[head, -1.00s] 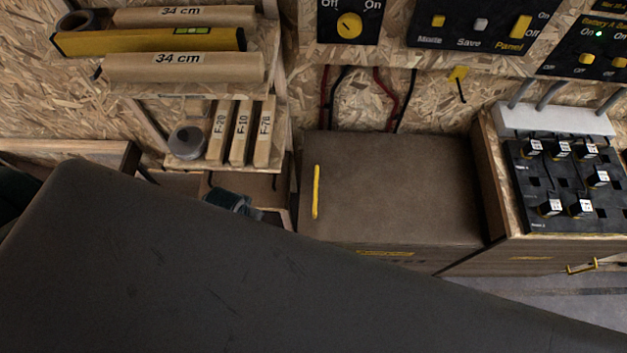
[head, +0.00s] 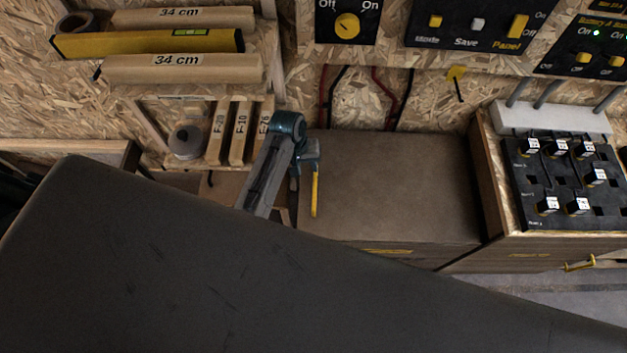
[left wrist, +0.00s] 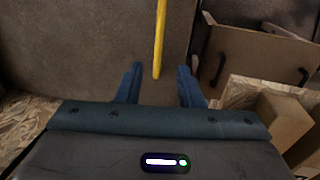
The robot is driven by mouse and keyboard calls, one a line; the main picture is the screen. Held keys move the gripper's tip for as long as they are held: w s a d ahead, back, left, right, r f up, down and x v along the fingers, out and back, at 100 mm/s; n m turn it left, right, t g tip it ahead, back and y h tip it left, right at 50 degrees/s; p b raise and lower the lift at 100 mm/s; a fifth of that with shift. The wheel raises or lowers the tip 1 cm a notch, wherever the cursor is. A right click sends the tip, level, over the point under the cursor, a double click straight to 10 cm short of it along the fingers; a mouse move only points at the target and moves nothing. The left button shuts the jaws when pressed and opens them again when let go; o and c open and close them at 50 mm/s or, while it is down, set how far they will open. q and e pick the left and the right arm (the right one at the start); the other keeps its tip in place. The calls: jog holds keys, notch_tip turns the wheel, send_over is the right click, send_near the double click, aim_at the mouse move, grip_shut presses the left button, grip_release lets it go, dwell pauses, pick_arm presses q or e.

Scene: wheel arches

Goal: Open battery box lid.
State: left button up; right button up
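The battery box lid (head: 400,190) is a flat brown panel on a box against the wall, lying closed. A thin yellow strip handle (head: 315,190) runs along its left side. My left gripper (head: 312,158) is at the lid's left edge, by the far end of the handle. In the left wrist view, the two blue fingers (left wrist: 158,82) are spread apart. The near end of the yellow handle (left wrist: 160,35) shows between their tips, with no finger seen closed on it. My right gripper is in neither view.
A large dark surface (head: 200,270) fills the front and hides part of my left arm. A shelf with labelled wooden blocks (head: 240,130) stands left of the lid. A black panel with plugs (head: 570,185) is at right. Switch panels (head: 475,25) hang above.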

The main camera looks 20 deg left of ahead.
aim_at(314, 184)
pick_arm(q)
jog(key=f, duration=0.3)
jog(key=d+f, duration=0.1)
jog(key=f, duration=0.3)
jog(key=d+f, duration=0.1)
jog(key=f, duration=0.2)
jog(key=shift+w+f+p, duration=0.25)
jog(key=shift+w+p, duration=0.05)
jog(key=shift+p, duration=0.1)
jog(key=shift+c, duration=0.2)
grip_shut()
